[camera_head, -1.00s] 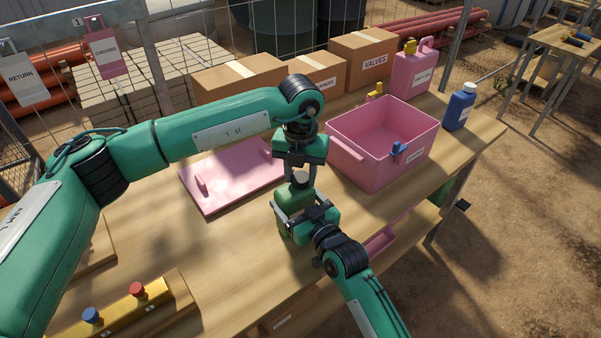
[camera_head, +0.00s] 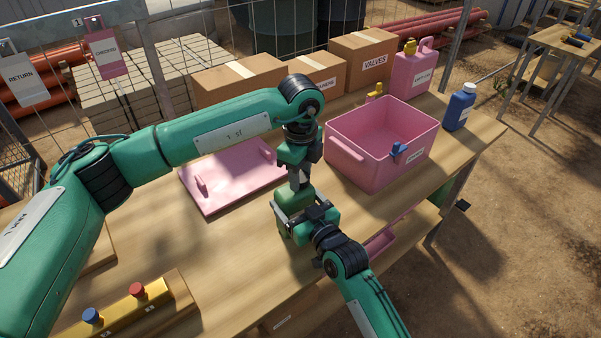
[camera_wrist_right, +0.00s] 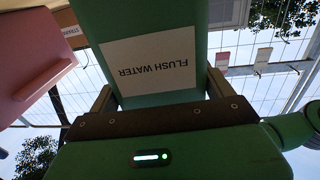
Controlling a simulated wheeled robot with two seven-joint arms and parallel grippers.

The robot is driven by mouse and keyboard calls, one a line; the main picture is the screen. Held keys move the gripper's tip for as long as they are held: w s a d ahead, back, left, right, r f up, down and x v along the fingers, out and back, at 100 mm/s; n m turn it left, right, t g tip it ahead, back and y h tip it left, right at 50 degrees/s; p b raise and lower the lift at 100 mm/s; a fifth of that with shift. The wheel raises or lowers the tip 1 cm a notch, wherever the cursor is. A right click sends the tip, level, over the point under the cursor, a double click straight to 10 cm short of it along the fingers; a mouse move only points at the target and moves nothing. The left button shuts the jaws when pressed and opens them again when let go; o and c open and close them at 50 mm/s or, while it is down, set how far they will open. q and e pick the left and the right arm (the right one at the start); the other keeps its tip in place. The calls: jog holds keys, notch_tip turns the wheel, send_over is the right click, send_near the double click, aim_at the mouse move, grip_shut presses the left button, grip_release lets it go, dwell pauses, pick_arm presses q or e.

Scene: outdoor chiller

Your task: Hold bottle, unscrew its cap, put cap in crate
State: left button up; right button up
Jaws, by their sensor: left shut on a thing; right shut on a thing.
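The green bottle (camera_head: 291,197) stands upright at the middle of the table. In the right wrist view, the bottle (camera_wrist_right: 143,20) carries a white label reading FLUSH WATER, upside down there. My right gripper (camera_head: 300,211) is shut around its body, with a finger on each side. My left gripper (camera_head: 298,178) points down over the bottle's top and is shut on the dark cap, which its fingers mostly hide. I cannot tell whether the cap is still threaded on. The pink crate (camera_head: 365,167) is open, just right of the bottle, and its visible inside is empty.
A pink lid (camera_head: 228,182) lies behind left of the bottle. Cardboard boxes (camera_head: 240,77), a pink jug (camera_head: 412,72) and a blue bottle (camera_head: 459,108) line the back and right. A yellow button box (camera_head: 118,312) is front left.

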pick_arm(q)
jog(key=shift+r, duration=0.25)
dwell(0.4)
jog(key=shift+r, duration=0.85)
jog(key=shift+r, duration=2.05)
pick_arm(e)
jog(key=o, duration=1.8)
jog(key=shift+c, duration=0.2)
